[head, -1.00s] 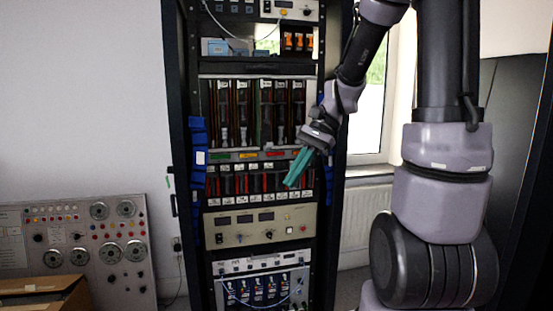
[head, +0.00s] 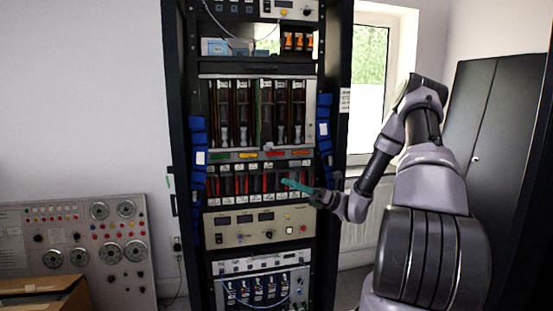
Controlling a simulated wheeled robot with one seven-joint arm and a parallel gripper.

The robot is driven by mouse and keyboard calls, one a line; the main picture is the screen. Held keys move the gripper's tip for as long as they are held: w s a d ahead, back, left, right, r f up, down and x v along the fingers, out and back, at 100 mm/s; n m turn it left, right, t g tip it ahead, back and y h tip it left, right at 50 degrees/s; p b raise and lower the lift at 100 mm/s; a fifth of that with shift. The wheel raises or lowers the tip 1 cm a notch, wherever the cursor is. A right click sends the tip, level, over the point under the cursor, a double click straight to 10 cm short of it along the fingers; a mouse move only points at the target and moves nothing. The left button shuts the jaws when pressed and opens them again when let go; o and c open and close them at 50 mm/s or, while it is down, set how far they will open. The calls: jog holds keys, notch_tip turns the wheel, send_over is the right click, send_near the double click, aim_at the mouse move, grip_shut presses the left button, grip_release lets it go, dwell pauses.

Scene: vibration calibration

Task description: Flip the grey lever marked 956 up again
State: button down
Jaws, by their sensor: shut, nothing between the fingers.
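My gripper (head: 289,183) has teal fingers, which are shut with nothing between them. It reaches in from the right, nearly level, with its tips in front of the right half of the lever row (head: 240,185) in the rack. The row holds several red and dark levers with small white labels above and below. The labels are too small to read, so I cannot tell which lever is marked 956 or how it stands. My fingers hide part of the row's right side. I cannot tell whether the tips touch a lever.
The tall black rack (head: 181,120) also holds a beige meter panel (head: 235,230) below the row and slotted modules (head: 284,112) above it. Blue bundles (head: 325,125) hang on both sides. A grey control panel (head: 85,240) and a cardboard box (head: 45,295) stand at left. A window (head: 368,75) is at right.

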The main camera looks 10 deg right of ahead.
jog(key=w+d+f+m+t, duration=0.3)
jog(key=d+m+t, duration=0.1)
jog(key=m+t, duration=0.3)
jog(key=shift+w+d+f+t, duration=0.2)
jog(key=shift+d+t, duration=0.15)
jog(key=shift+t, duration=0.35)
send_near(267, 149)
jog(key=a, duration=0.4)
jog(key=shift+w+a+r, duration=0.1)
jog(key=shift+w+r, duration=0.25)
jog(key=shift+r, duration=0.25)
jog(key=shift+w+r, duration=0.3)
jog(key=shift+r, duration=0.3)
jog(key=shift+w+r, duration=0.35)
jog(key=shift+r, duration=0.25)
